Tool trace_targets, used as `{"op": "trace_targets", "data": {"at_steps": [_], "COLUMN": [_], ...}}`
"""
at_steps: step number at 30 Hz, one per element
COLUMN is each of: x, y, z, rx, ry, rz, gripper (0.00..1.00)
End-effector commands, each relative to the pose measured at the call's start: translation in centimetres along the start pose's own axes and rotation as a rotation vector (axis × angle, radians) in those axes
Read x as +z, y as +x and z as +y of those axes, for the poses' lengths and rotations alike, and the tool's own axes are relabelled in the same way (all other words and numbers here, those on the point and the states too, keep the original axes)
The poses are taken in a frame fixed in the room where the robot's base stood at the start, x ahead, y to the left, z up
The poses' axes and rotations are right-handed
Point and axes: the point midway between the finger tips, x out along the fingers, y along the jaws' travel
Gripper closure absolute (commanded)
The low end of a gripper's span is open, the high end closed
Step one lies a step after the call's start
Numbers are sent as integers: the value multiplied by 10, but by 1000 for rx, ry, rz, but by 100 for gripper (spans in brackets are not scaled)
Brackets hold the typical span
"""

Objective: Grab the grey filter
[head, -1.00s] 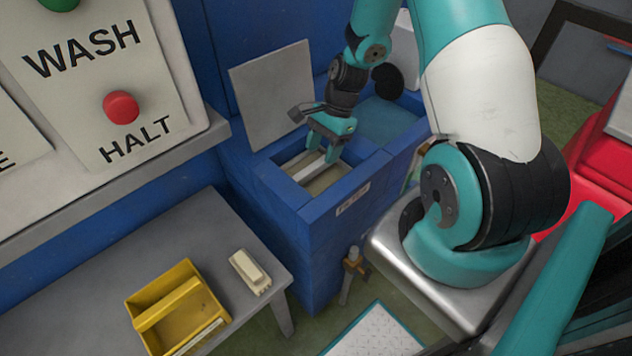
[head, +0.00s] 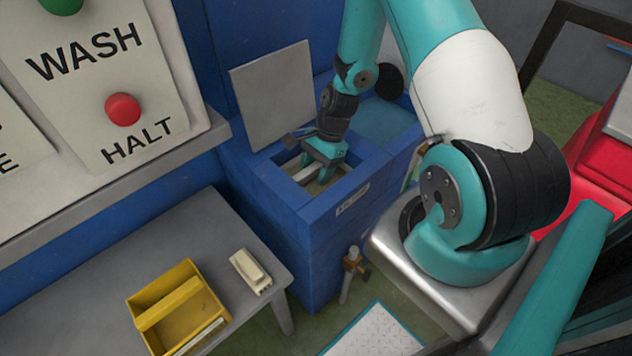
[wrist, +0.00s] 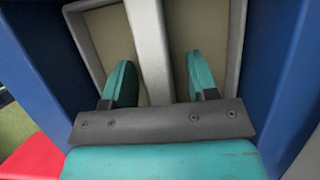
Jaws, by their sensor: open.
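The grey filter (wrist: 148,48) sits in the opening of the blue tank, with a pale panel inside a grey frame and a raised grey bar across its middle. In the head view the filter (head: 309,174) shows only in part below my gripper. My gripper (wrist: 160,78) is open over it, with one teal finger on each side of the bar. In the wrist view I see a gap between each finger and the bar. The gripper (head: 322,172) reaches down at the opening in the head view; its fingertips are partly hidden there.
The blue tank (head: 322,208) walls surround the opening closely. A grey lid (head: 272,95) stands raised behind it. A grey table (head: 215,235) at the lower left holds a yellow tray (head: 165,312) and a cream block (head: 250,271). A tap (head: 351,262) sticks out of the tank front.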

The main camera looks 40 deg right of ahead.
Motion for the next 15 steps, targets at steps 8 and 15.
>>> {"op": "trace_targets", "data": {"at_steps": [8, 15], "x": [-1, -1], "y": [3, 3], "z": [0, 0], "rx": [0, 0], "ry": [0, 0], "rz": [0, 0], "gripper": [47, 51]}}
